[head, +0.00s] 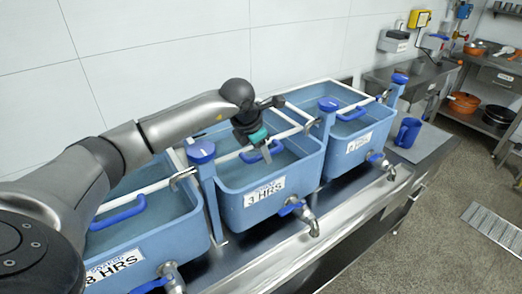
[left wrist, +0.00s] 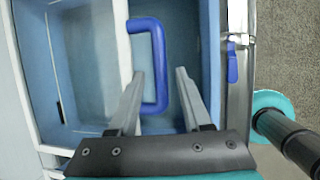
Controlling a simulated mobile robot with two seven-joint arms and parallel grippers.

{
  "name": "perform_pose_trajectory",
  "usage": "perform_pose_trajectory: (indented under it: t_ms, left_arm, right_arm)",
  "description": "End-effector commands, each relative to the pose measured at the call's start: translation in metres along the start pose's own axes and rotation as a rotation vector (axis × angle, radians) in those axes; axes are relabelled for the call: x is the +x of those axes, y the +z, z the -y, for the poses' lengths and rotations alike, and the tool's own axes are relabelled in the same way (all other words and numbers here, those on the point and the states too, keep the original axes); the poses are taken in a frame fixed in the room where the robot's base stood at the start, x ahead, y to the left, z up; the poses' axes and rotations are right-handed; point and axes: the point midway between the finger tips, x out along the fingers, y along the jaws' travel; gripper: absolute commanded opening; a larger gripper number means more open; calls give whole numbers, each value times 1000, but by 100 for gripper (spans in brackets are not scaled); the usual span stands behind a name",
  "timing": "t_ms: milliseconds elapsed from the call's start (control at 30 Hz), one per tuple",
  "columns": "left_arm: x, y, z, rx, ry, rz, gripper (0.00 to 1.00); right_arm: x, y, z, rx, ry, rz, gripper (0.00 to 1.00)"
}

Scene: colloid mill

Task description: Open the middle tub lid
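The middle tub (head: 227,208) is a blue box with a "3 HRS" label on its front, standing between two similar tubs. Its lid bears a blue U-shaped handle (head: 277,147), which also shows in the left wrist view (left wrist: 158,50). My left gripper (head: 264,155) is over this tub, pointing down at the handle. In the left wrist view its two fingers (left wrist: 160,75) are apart, with the handle's long bar between them and no clear contact. The head view does not show the fingers' exact height. My right gripper is not in view.
Blue-capped posts (head: 201,152) stand between the tubs, and steel taps with blue levers (head: 290,207) project from the fronts. White rails cross the tub tops. A blue jug (head: 407,132) stands on the steel counter to the right. The wall is close behind the tubs.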

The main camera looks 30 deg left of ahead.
Motion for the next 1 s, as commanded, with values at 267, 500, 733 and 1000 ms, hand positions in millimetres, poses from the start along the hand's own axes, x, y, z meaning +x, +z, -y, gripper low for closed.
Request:
perform_pose_trajectory:
  t_ms: [267, 500, 733, 1000]
  left_arm:
    - [0, 0, 0, 0, 0, 1, 16]
    - [0, 0, 0, 0, 0, 1, 0]
    - [-1, 0, 0, 0, 0, 1, 0]
    - [-1, 0, 0, 0, 0, 1, 0]
  right_arm:
    - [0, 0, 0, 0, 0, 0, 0]
    - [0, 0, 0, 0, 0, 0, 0]
    - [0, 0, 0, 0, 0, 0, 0]
    - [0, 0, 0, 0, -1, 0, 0]
